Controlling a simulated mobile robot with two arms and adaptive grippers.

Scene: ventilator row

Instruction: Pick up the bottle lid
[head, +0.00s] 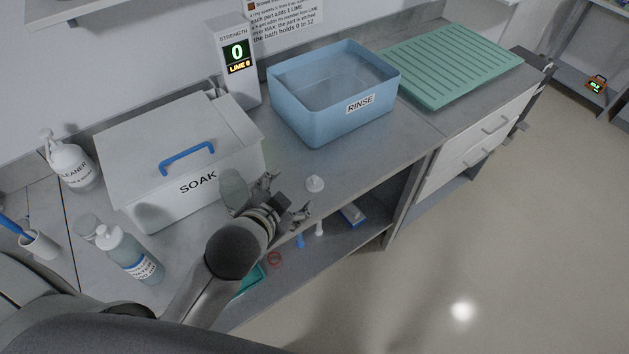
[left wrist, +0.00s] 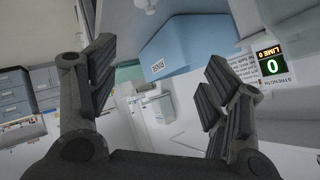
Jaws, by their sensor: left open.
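A small white piece with a raised nub (head: 315,184), which looks like the bottle lid, sits on the grey counter near its front edge. It also seems to show at the top of the left wrist view (left wrist: 145,5). My left gripper (head: 287,198) is open and empty, just left of this piece and apart from it. Its spread fingers also show in the left wrist view (left wrist: 160,90). A clear bottle with bluish liquid and a pale top (head: 130,255) stands at the counter's left. My right gripper is not in view.
The white SOAK box (head: 150,207) with a blue handle stands behind my left gripper. The blue RINSE tub (head: 310,120) is behind the white piece. A translucent greenish item (head: 233,187) is close to my gripper. Counter around the white piece is clear; a shelf lies below.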

